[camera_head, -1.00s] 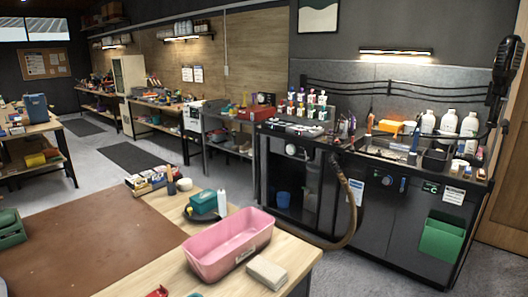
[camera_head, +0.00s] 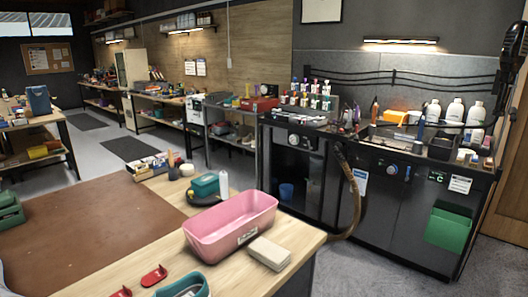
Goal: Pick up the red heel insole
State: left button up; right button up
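Two small red pieces lie on the light wood bench top at the bottom of the view. One red insole piece (camera_head: 154,275) lies flat and is fully in view. A second red insole piece (camera_head: 121,292) is cut off by the bottom edge. I cannot tell which is the heel insole. A teal and white shoe (camera_head: 187,287) is beside them, partly cut off. Neither of my grippers is in view.
A pink tub (camera_head: 231,221) stands on the bench with a beige block (camera_head: 269,253) in front. A teal box (camera_head: 205,185) on a dark dish and a white bottle (camera_head: 223,185) stand behind. A brown mat (camera_head: 90,235) covers the left.

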aim_at(148, 280)
jog(key=i+l+u, duration=0.2)
jog(key=l, duration=0.15)
jog(key=l+u, duration=0.2)
jog(key=l, duration=0.2)
jog(key=i+l+u, duration=0.2)
jog(key=l, duration=0.2)
